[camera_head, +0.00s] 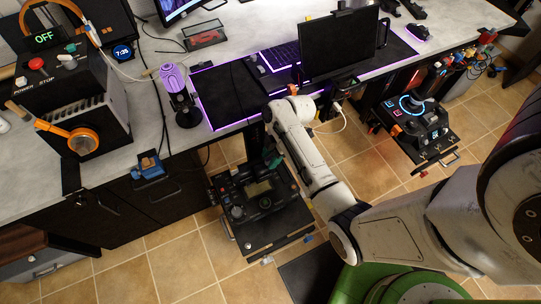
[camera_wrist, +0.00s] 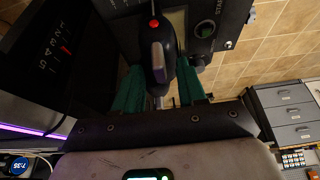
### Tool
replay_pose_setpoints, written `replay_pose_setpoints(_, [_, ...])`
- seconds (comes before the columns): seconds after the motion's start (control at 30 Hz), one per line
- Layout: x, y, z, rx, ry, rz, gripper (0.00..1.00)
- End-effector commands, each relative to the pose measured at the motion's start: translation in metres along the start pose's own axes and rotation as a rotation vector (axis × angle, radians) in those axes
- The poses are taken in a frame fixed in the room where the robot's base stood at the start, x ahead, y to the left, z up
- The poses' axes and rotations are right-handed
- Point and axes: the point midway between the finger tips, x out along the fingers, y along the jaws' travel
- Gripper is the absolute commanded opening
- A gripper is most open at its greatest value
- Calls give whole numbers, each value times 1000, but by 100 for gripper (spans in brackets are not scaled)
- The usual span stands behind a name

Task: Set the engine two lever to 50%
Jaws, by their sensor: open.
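In the wrist view, a dark lever or stick handle (camera_wrist: 158,62) with a grey face and a red button on top stands between the two green fingers of my gripper (camera_wrist: 160,88). The fingers are open, one on each side of it; I cannot tell whether either touches it. I cannot read a label naming it as the engine two lever. In the head view, my gripper (camera_head: 272,162) is low at the desk's front edge, over the back of a black control console (camera_head: 275,228). The lever is not clear there.
A dark panel (camera_wrist: 62,42) with a numbered scale and red mark is left in the wrist view. The desk (camera_head: 130,100) holds a purple microphone (camera_head: 176,88) and a monitor (camera_head: 340,43). A second console (camera_head: 418,125) stands at right. Tiled floor (camera_head: 170,265) is open at front left.

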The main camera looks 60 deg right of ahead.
Motion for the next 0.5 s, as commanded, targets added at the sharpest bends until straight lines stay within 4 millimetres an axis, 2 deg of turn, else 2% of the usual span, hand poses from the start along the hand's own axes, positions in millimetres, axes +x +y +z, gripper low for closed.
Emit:
replay_pose_setpoints(0.27, [1,0,0,-1,0,0,40])
replay_pose_setpoints(0.5, [1,0,0,-1,0,0,17])
